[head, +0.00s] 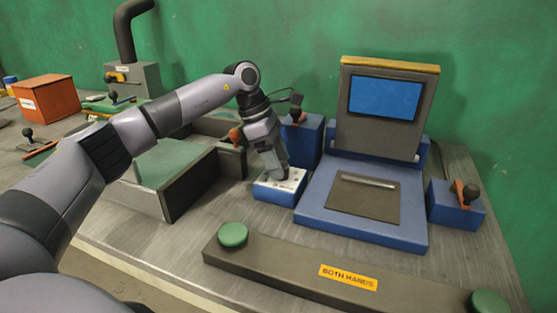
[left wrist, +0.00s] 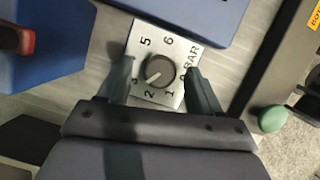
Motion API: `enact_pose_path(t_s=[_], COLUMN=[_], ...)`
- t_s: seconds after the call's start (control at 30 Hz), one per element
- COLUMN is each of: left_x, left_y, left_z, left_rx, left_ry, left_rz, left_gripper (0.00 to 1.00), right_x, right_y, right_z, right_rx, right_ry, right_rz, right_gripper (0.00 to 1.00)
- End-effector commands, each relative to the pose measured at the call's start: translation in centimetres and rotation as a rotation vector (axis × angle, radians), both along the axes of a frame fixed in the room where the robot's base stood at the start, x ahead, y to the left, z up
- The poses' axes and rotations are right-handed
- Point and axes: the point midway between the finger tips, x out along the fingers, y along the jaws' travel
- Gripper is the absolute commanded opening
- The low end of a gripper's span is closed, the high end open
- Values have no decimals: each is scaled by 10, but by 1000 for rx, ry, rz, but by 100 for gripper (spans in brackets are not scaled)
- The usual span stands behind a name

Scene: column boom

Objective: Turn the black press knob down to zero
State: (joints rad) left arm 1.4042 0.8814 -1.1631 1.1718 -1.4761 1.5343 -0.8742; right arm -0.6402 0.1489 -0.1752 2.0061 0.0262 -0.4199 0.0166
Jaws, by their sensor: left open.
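The black press knob (left wrist: 160,71) shows in the left wrist view, on a pale dial plate (left wrist: 177,45) with numbers and the word BAR. Its white pointer line points to the lower left, near the 3 and towards the 2. In the head view the plate tops a small blue box (head: 276,194), and my gripper hides the knob. My left gripper (left wrist: 160,72) is open, with one finger on each side of the knob and a visible gap to it. It comes down from above in the head view (head: 274,175). My right gripper is not in view.
A blue press (head: 314,215) with a screen (head: 385,97) stands right of the dial box. A dark bar (head: 285,262) with green buttons lies in front. A grey-walled bin (head: 188,190) is close on the left. A lever box (head: 455,211) stands at far right.

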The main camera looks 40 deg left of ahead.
Motion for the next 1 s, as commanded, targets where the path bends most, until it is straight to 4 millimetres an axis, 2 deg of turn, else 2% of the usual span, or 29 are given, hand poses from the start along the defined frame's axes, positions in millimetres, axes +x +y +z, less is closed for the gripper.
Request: enact_pose_path(t_s=[0.27,0.3,0.37,0.4,0.47,0.77,1.0], left_x=[0,0,0,0,0,0,-1], left_y=[-2,-2,-2,-2,-2,-2,-3], left_z=[-3,-3,-3,-3,-3,-2,-2], left_rx=[0,0,0,0,0,-1,-1], left_ry=[0,0,0,0,0,0,0], left_rz=[-1,-1,-1,-1,-1,20,136], left_gripper=[65,58,39,26,9,9,9], right_x=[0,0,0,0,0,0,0], right_y=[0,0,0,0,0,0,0], right_z=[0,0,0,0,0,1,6], right_rx=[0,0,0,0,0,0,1], right_ry=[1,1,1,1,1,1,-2], right_rz=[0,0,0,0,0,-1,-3], right_gripper=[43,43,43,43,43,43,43])
